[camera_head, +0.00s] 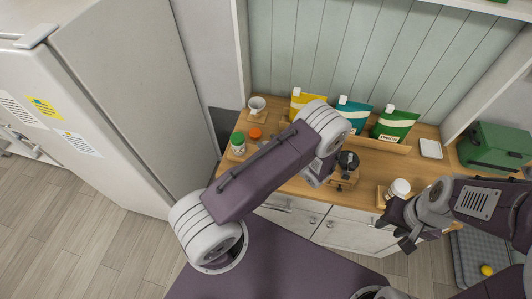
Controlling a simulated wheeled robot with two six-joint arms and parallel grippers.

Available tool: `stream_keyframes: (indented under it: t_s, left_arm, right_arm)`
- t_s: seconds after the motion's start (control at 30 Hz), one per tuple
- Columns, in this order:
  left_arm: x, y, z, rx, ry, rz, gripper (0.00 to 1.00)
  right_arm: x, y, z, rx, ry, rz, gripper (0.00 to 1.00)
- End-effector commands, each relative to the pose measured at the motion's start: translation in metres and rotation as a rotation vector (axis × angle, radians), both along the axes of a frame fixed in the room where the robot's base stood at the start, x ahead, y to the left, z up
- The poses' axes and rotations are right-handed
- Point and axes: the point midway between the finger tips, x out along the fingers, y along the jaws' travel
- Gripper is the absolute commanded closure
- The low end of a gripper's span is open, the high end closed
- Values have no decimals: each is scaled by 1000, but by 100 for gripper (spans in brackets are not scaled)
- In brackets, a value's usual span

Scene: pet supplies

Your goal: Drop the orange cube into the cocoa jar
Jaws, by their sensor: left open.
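A small orange object (255,133) sits at the left of the wooden counter. It looks rounded, and I cannot tell whether it is the cube or a lid. A white jar with a green lid (238,143) stands just left of it. A pale jar (398,188) stands at the front right of the counter. I cannot read which jar is the cocoa jar. My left gripper (317,174) is open over the middle of the counter, mostly hidden by its own arm. My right gripper (398,229) is open and empty in front of the counter's right part, below the pale jar.
A white cup (257,105) is at the back left. Yellow (304,101), teal (352,115) and green (394,124) pouches line the back. A dark-topped item (348,160) stands mid-counter. A white square dish (430,148) and green box (498,148) are at right. A fridge (130,80) stands left.

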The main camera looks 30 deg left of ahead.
Motion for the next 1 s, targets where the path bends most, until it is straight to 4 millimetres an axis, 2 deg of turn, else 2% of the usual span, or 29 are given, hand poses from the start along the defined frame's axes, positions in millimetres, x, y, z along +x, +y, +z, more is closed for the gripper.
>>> stream_keyframes:
  t_s: [0.1,0.3,1.0]
  left_arm:
    - [-10,-25,7,-2,-2,-6,54]
    - [-24,-51,21,-1,-2,-3,54]
    - [-27,-55,25,-1,0,0,54]
  right_arm:
    - [0,0,-13,0,0,0,64]
    - [0,0,-20,0,0,0,64]
    - [0,0,-20,0,0,0,64]
